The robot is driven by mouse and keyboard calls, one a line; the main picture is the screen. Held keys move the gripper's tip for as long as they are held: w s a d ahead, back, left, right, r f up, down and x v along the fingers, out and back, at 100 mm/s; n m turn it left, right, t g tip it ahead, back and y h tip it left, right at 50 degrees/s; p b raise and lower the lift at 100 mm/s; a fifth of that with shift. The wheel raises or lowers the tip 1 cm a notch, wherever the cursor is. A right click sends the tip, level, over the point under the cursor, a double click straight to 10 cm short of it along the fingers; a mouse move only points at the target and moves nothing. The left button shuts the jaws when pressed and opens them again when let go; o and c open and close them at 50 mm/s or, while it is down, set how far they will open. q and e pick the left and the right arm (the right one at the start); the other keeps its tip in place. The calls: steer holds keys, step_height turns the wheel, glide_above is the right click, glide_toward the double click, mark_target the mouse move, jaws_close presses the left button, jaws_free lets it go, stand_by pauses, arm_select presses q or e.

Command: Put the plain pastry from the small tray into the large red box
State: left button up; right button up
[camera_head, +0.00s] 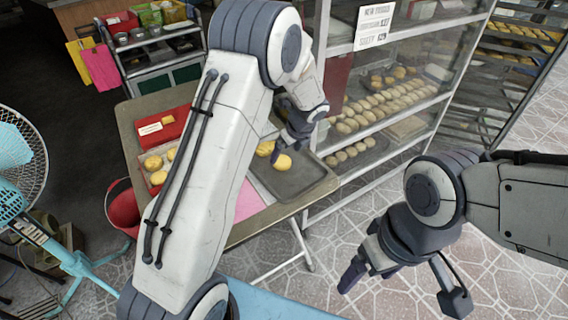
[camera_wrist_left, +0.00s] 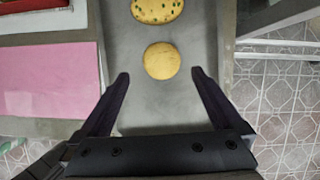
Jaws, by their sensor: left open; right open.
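The small grey tray (camera_head: 302,181) lies on the table and also shows in the left wrist view (camera_wrist_left: 140,100). On it are the plain round pastry (camera_head: 283,162), also in the left wrist view (camera_wrist_left: 162,61), and a pastry with green bits on top (camera_wrist_left: 157,8) just beyond it. My left gripper (camera_head: 290,148) is open and empty above the tray; in the left wrist view its fingertips (camera_wrist_left: 160,74) are either side of and just short of the plain pastry. The large red box (camera_head: 174,125), holding several pastries, is partly hidden by my left arm. My right gripper (camera_head: 404,286) is open and empty over the floor.
A pink sheet (camera_wrist_left: 48,80) lies beside the tray. A glass-fronted rack (camera_head: 385,100) of pastries stands close to the table's right side. A fan (camera_head: 20,180) and a red bucket (camera_head: 122,207) stand at the left. Tiled floor lies right of the table.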

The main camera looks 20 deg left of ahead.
mark_target(283, 160)
arm_select(q)
steer(key=x, duration=0.5)
steer(key=shift+w+d+f, duration=0.1)
steer(key=shift+f, duration=0.15)
steer(key=c, duration=1.3)
steer(key=shift+r, duration=0.15)
